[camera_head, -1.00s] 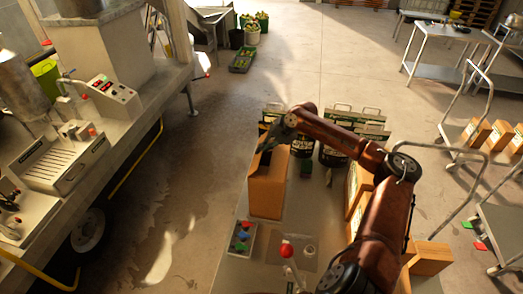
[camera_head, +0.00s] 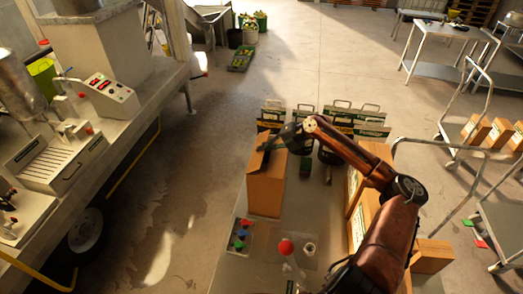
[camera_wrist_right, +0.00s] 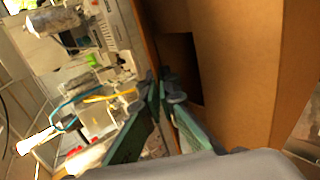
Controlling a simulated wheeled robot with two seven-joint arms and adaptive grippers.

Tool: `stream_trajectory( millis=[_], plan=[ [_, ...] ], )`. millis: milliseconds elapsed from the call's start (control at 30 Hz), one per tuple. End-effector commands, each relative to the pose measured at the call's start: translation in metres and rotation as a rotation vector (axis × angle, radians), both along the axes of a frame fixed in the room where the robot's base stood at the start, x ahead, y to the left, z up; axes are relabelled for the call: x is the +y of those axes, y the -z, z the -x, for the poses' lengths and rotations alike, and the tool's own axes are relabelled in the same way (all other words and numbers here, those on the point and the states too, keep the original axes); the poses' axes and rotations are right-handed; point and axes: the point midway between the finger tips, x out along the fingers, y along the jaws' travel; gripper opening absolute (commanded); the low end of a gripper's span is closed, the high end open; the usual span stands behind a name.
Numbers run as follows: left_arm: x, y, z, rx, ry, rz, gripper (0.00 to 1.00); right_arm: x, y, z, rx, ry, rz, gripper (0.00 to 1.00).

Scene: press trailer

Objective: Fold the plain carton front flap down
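The plain carton (camera_head: 266,193) stands upright on the table, left of centre in the head view. Its top is partly open, with a dark gap near the fingers. In the right wrist view the carton (camera_wrist_right: 240,65) fills the right side, with a dark opening beside the fingertips. My right gripper (camera_head: 266,146) is at the carton's top edge. In the wrist view its fingertips (camera_wrist_right: 165,80) are drawn together with no object visible between them. Whether they touch a flap is unclear, and the front flap cannot be made out clearly. My left gripper is not in view.
Other cartons (camera_head: 360,210) stand along the table's right side. Bottles and crates (camera_head: 355,120) stand behind the carton. A button box (camera_head: 239,236) and a red knob (camera_head: 286,247) are in front of it. The press trailer (camera_head: 120,110) is at left, across open floor.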

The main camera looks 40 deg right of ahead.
Motion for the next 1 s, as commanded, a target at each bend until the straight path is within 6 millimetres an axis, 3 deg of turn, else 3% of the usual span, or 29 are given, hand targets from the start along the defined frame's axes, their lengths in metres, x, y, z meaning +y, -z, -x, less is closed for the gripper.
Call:
stream_trajectory(
  millis=[33,300,733,1000],
  plan=[
    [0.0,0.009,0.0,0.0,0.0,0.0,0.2,0.001,0.009,0.002,-0.022,0.001,-0.028,0.0],
    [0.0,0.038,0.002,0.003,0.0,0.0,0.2,-0.003,0.014,0.005,-0.134,0.002,-0.111,0.0],
    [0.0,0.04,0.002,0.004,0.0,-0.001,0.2,-0.005,0.01,0.006,-0.155,0.003,-0.123,0.0],
    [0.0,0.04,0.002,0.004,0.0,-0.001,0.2,-0.005,0.01,0.006,-0.155,0.003,-0.123,0.19]
  ],
)
